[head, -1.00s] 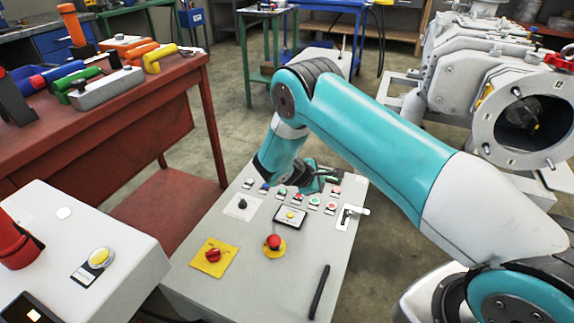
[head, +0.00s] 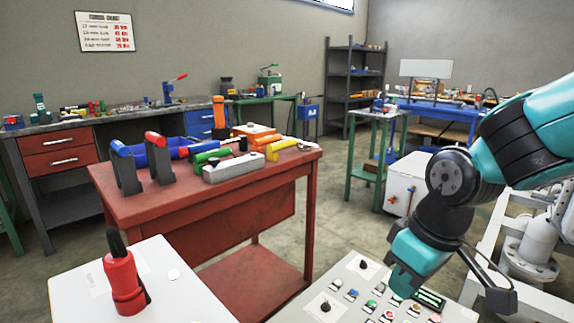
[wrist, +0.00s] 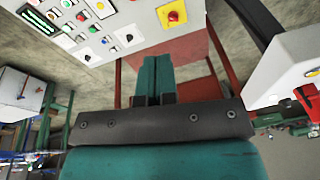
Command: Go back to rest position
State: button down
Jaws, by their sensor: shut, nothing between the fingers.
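My gripper (wrist: 154,70) shows in the wrist view with its two teal fingers together and nothing between them. In the head view my arm comes in from the right and bends down at its dark wrist joint. The hand end hangs over the back right part of the grey control panel (head: 345,268), hiding some of its buttons. I cannot tell from the head view whether it touches the panel. In the wrist view the panel (wrist: 148,22) with its buttons and yellow-backed red knob lies beyond the fingertips, at the upper left.
A red workbench (head: 215,205) with several tools stands left of the panel. A white box (head: 70,285) bearing a red device (head: 124,285) is at the front left. A green table (head: 375,117) and white cabinet (head: 405,180) stand behind my arm. Open floor lies between workbench and cabinet.

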jog(key=s+a+r+g+y, duration=0.15)
jog(key=s+r, duration=0.25)
jog(key=s, duration=0.9)
notch_tip(320, 180, up, 21)
jog(key=p, duration=2)
jog(key=shift+w+a, duration=0.15)
jog(key=shift+a, duration=0.2)
jog(key=shift+f+y, duration=0.15)
jog(key=shift+y, duration=0.1)
